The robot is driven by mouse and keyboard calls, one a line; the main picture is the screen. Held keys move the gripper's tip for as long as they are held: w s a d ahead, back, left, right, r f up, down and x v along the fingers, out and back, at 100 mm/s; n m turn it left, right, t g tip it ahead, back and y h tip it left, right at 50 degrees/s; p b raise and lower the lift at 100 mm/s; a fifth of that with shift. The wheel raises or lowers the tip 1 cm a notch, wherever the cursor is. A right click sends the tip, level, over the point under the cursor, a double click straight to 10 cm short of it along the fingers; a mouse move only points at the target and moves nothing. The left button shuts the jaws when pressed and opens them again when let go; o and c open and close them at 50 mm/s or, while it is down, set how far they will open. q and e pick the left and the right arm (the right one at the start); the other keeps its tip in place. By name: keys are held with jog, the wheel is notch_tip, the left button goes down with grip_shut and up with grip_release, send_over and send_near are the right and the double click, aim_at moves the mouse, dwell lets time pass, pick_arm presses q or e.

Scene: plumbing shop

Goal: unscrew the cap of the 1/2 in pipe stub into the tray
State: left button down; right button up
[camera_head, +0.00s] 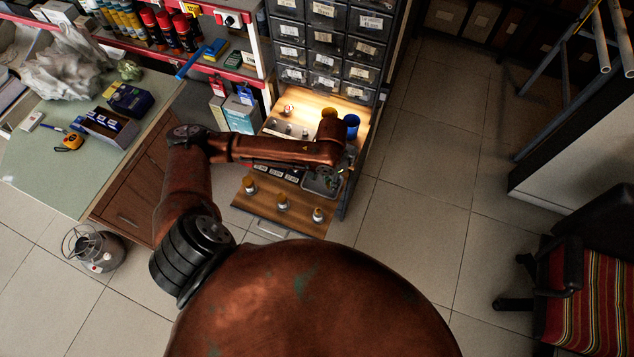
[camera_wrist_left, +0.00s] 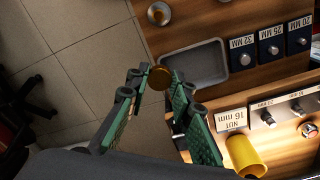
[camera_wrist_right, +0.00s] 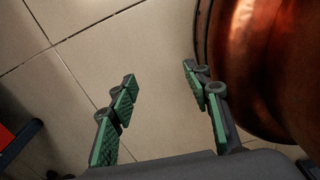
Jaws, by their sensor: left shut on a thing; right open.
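My left gripper (camera_wrist_left: 158,82) is shut on a round brass cap (camera_wrist_left: 160,77). It holds the cap beside the left rim of the grey tray (camera_wrist_left: 193,42) in the left wrist view; whether anything is under the cap is hidden. In the head view my left gripper (camera_head: 333,176) is over the tray area (camera_head: 313,188), mostly behind its own arm. Three pipe stubs, left (camera_head: 249,186), middle (camera_head: 281,202) and right (camera_head: 318,215), stand upright on the wooden board, with brass-coloured tops. My right gripper (camera_wrist_right: 160,85) is open and empty above the floor.
A drawer cabinet (camera_head: 325,45) rises behind. A workbench (camera_head: 50,165) stands left, a chair (camera_head: 590,270) right.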

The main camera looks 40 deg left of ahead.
pick_arm(q)
jog(key=s+a+f+m+p, duration=0.2)
jog(key=s+a+f+p, duration=0.15)
jog(key=s, duration=0.35)
pick_arm(e)
jog(key=w+r, duration=0.3)
jog(key=r, duration=0.3)
pick_arm(q)
jog(key=b, duration=0.3)
send_over(322, 184)
jog(key=shift+m, duration=0.3)
jog(key=f, duration=1)
jog(key=shift+s+d, duration=0.15)
jog(key=shift+s, duration=0.05)
jog(key=shift+w+f, duration=0.15)
jog(key=shift+f, duration=0.05)
jog(key=shift+f+b, duration=0.35)
jog(key=shift+f, duration=1.15)
pick_arm(e)
jog(key=shift+s+d+f, duration=0.1)
jog(key=shift+s+f, duration=0.15)
jog(key=shift+f, duration=0.5)
jog(key=shift+s+a+f, duration=0.1)
jog(key=shift+s+f, duration=0.1)
jog(key=shift+f, duration=0.6)
jog(key=shift+s+d+f, duration=0.1)
jog(key=shift+s+f, duration=0.15)
jog(key=shift+f, duration=0.5)
